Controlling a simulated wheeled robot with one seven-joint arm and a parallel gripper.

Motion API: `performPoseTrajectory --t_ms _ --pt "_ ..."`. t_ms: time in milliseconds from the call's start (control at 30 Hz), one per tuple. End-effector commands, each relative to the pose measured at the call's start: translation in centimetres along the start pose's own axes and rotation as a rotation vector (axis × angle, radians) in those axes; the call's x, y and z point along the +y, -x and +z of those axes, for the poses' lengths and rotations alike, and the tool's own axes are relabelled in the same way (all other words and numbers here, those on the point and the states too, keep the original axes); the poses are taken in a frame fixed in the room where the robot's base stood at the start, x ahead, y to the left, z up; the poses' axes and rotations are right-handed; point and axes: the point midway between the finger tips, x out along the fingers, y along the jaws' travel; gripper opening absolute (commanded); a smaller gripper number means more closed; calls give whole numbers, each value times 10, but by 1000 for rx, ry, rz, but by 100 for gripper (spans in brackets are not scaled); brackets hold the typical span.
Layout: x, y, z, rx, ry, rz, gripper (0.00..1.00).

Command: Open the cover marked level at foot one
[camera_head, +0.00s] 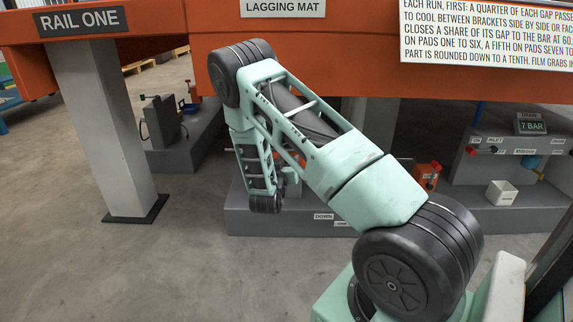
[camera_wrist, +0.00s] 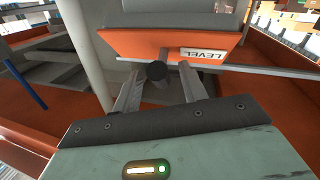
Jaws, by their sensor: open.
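In the wrist view an orange cover (camera_wrist: 135,43) carries a white label reading LEVEL (camera_wrist: 202,53), which appears upside down. A dark round knob (camera_wrist: 156,72) on a short stem stands out from the cover's near edge. My gripper (camera_wrist: 157,80) is open, with one finger on each side of the knob. I see gaps beside the knob and cannot tell whether either finger touches it. In the head view my arm hides the gripper and this cover.
A grey post (camera_wrist: 82,45) stands close left of my gripper in the wrist view. In the head view a grey plinth (camera_head: 300,222) lies under the orange beam (camera_head: 480,85). A RAIL ONE sign (camera_head: 82,22) tops a grey leg (camera_head: 100,130). Floor at the lower left is clear.

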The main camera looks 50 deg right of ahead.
Motion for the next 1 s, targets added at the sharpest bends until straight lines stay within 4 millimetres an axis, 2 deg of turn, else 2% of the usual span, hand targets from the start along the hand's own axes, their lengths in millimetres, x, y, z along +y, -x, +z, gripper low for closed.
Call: performPoseTrajectory --t_ms 100,133,267,433,533,800,1000 --pt "0 0 0 0 0 0 43" --pt "0 0 0 0 0 0 37" --pt "0 0 0 0 0 0 1" --pt "-2 1 -1 0 0 -1 0" --pt "-15 4 -5 3 -1 -4 0" --pt "-89 23 -20 4 -4 -6 0" --pt "-129 32 -27 3 -3 -2 0"
